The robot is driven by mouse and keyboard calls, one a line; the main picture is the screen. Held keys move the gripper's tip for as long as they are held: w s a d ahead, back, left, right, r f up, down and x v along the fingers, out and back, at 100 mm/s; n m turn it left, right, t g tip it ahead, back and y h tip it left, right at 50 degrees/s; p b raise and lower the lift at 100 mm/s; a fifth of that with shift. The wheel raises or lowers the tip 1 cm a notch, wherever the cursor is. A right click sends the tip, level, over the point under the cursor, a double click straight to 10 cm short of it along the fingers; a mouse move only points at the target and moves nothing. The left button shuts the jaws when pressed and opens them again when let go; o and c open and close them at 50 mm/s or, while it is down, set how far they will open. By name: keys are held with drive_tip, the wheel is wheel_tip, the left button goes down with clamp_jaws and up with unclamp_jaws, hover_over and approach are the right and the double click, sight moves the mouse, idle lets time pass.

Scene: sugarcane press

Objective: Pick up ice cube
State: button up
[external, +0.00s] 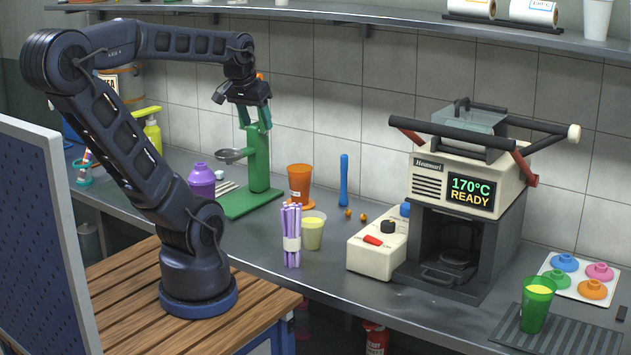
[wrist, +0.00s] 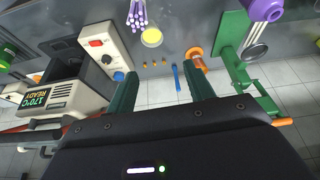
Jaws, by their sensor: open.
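I cannot clearly make out an ice cube in either view. A small pale block (external: 221,174) beside the purple bottle (external: 201,181) may be it, but it is too small to be sure. My gripper (external: 255,117) is open and empty, raised high over the counter by the top of the green stand (external: 260,160). In the wrist view my gripper (wrist: 161,85) has its two green fingers spread wide apart, with nothing between them. The pale block is not distinguishable in the wrist view.
Purple straws (external: 291,235), a yellow-filled cup (external: 313,230), an orange cup (external: 300,182) and a blue stick (external: 343,180) stand mid-counter. The press machine (external: 465,190) and a white control box (external: 385,247) are at right. A shelf (external: 350,20) runs along the wall above.

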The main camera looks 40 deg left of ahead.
drive_tip(key=w+a+r+n+g, duration=0.1)
drive_tip(key=w+a+r+n, duration=0.2)
drive_tip(key=w+a, duration=0.55)
drive_tip(key=w+a+r+n+g, duration=0.1)
drive_tip(key=w+a+r+n, duration=0.1)
drive_tip(key=w+a, duration=0.65)
drive_tip(key=w+a+f+n, duration=0.2)
drive_tip(key=w+a, duration=0.1)
drive_tip(key=a, duration=0.6)
drive_tip(key=w+a+f+n+g, duration=0.1)
drive_tip(key=w+a+f+n, duration=0.15)
drive_tip(key=a, duration=0.55)
drive_tip(key=w+a+f+n, duration=0.15)
drive_tip(key=w+a, duration=0.25)
drive_tip(key=a, duration=0.5)
drive_tip(key=n+g, duration=0.1)
drive_tip(key=n, duration=0.7)
hover_over(219, 171)
wheel_tip(219, 171, down, 29)
wheel_tip(219, 171, down, 10)
drive_tip(key=shift+s+f, duration=0.1)
drive_tip(key=shift+f, duration=0.15)
drive_tip(key=c, duration=1)
